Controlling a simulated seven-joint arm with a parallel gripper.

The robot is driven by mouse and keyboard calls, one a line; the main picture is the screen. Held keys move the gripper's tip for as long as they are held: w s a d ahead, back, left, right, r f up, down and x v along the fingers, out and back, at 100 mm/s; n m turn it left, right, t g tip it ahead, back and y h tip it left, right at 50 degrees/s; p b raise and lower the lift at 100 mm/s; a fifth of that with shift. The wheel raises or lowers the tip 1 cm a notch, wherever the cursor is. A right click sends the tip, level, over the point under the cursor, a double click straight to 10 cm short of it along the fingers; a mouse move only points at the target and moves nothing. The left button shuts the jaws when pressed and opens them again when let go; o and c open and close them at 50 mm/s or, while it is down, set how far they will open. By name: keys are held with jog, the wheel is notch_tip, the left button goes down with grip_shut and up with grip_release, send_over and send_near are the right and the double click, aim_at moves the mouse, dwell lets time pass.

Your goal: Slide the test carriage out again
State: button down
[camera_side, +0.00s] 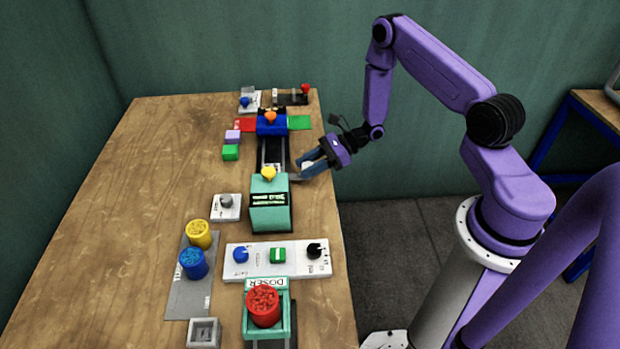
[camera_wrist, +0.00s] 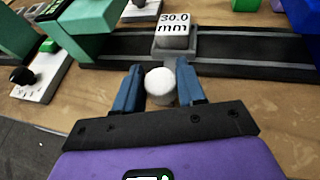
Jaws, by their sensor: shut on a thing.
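The grey test carriage (camera_wrist: 196,48) sits on a dark rail (camera_wrist: 255,48) and carries a white block (camera_wrist: 174,30) marked "30.0 mm". A white round knob (camera_wrist: 160,86) stands at its near side. My gripper (camera_wrist: 158,72) has its two blue fingers on either side of the knob and is shut on it. In the side view my gripper (camera_side: 308,164) is at the right of the rail (camera_side: 273,152), between the teal press (camera_side: 269,210) and the blue press (camera_side: 271,127). The carriage is out in the gap between the presses, closer to the teal one in the wrist view.
A white panel (camera_side: 290,265) with a blue knob, a green button and a black knob lies in front of the teal press. The doser (camera_side: 280,285) holds a red cup (camera_side: 263,306). Yellow (camera_side: 199,234) and blue (camera_side: 194,263) cups stand left. The table's left side is clear.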

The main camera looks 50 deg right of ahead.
jog(key=shift+w+d, duration=0.95)
jog(key=shift+w, duration=0.1)
jog(key=c, duration=0.8)
grip_release()
jog(key=shift+o, duration=0.2)
jog(key=v, duration=1.7)
jog(key=shift+s+d+r, duration=0.15)
jog(key=shift+r, duration=0.05)
